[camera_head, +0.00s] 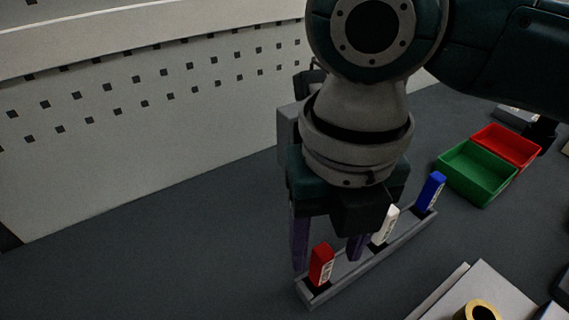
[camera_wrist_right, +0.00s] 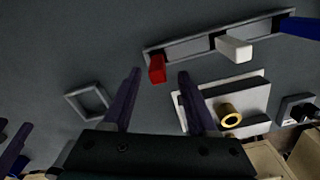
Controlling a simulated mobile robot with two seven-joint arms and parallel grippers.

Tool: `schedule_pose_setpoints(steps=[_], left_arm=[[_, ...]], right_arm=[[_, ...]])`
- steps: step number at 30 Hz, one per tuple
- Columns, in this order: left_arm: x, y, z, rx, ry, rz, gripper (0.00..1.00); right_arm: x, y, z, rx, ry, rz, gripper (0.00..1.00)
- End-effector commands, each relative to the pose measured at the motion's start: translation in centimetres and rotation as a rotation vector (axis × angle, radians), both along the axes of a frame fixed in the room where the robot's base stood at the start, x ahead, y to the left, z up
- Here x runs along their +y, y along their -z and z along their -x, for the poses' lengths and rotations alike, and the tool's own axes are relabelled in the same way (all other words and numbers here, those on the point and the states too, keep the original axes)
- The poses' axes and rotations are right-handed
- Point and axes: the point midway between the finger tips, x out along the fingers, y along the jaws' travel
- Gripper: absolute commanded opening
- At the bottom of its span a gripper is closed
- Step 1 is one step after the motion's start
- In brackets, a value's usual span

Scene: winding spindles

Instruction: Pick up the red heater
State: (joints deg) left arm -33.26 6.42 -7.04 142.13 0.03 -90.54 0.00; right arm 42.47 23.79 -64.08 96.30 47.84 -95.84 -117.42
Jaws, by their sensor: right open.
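The red heater (camera_head: 321,264) is a small red block with a white label, standing in the near end of a long grey rack (camera_head: 395,252). It also shows in the right wrist view (camera_wrist_right: 157,69). My right gripper (camera_head: 328,268) is open, with its two purple fingers on either side of the red heater in the head view. In the right wrist view the heater lies between and just beyond the fingertips (camera_wrist_right: 159,74); contact is not visible. Purple fingers at that view's lower left edge look like my left gripper (camera_wrist_right: 16,145), cut off by the frame.
A white block (camera_head: 385,225) and a blue block (camera_head: 430,191) stand farther along the rack. Green (camera_head: 477,173) and red (camera_head: 506,145) bins lie beyond. A plate with a brass ring (camera_head: 478,310) is at the lower right. A square frame (camera_wrist_right: 87,101) lies left.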

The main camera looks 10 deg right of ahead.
Motion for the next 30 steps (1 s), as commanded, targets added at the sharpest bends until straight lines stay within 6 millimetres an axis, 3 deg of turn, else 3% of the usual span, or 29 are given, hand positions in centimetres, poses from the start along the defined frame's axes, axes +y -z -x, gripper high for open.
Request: schedule_pose_setpoints(steps=[7, 16, 30], left_arm=[[0.1, 0.5, 0.0, 0.001, -0.001, -0.002, 0.5], [0.3, 0.6, 0.0, 0.001, 0.004, -0.011, 0.5], [0.4, 0.6, 0.0, 0.001, 0.004, -0.014, 0.5]], right_arm=[[0.1, 3.9, -0.2, 0.002, 0.002, 0.001, 0.59], [0.1, 4.4, -0.3, -0.001, 0.0, 0.0, 0.59], [0.1, 4.4, -0.3, -0.001, 0.001, 0.001, 0.07]])
